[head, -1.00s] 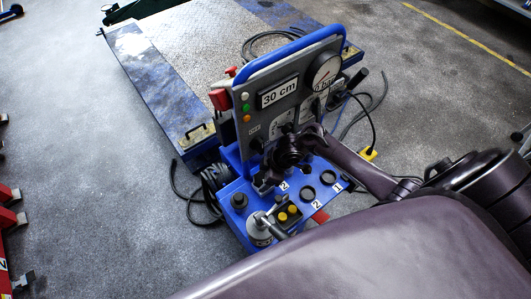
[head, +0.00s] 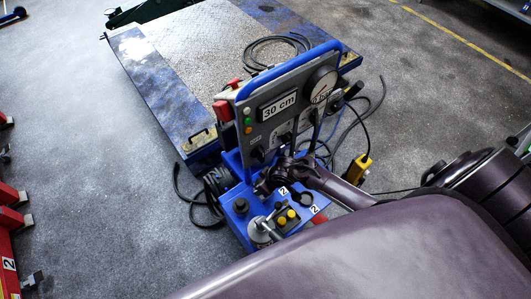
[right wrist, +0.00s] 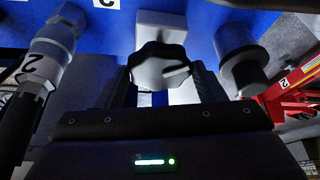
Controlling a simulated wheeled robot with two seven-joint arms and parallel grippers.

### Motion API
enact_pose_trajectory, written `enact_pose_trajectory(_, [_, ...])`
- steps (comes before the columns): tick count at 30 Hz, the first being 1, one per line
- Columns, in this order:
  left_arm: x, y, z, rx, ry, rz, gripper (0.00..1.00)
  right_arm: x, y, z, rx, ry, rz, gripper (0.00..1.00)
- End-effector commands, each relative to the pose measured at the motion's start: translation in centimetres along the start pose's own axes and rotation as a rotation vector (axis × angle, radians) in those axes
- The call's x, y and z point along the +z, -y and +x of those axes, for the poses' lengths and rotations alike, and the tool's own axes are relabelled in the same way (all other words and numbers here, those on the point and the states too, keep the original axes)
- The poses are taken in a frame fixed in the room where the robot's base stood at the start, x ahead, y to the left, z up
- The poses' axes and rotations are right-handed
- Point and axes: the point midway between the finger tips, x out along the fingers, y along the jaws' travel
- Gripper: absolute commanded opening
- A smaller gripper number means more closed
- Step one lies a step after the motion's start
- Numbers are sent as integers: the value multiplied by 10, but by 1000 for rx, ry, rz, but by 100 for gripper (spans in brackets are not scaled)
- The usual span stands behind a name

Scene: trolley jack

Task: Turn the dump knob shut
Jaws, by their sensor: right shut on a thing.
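The dump knob (right wrist: 155,66) is a dark lobed knob with a white mark, on a pale block against a blue surface in the right wrist view. My right gripper (right wrist: 165,88) has one finger on each side of the knob and is shut on it. In the head view my right gripper (head: 272,181) is low in front of the console panel (head: 283,110), above its blue base, and hides the knob there. My left gripper is not in view.
A yellow box (head: 357,169) on a cable is to the right. The blue lift platform (head: 205,50) lies behind. A hose (right wrist: 48,60) is left of the knob.

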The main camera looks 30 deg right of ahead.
Motion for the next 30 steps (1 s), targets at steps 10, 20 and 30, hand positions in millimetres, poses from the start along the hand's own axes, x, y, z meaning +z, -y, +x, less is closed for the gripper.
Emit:
enact_pose_trajectory(10, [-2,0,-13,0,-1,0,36,0,2,-1,71,2,171,40])
enact_pose_trajectory(20, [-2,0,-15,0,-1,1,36,0,2,0,90,1,217,40])
enact_pose_trajectory(30, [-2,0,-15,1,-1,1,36,0,2,0,90,1,216,67])
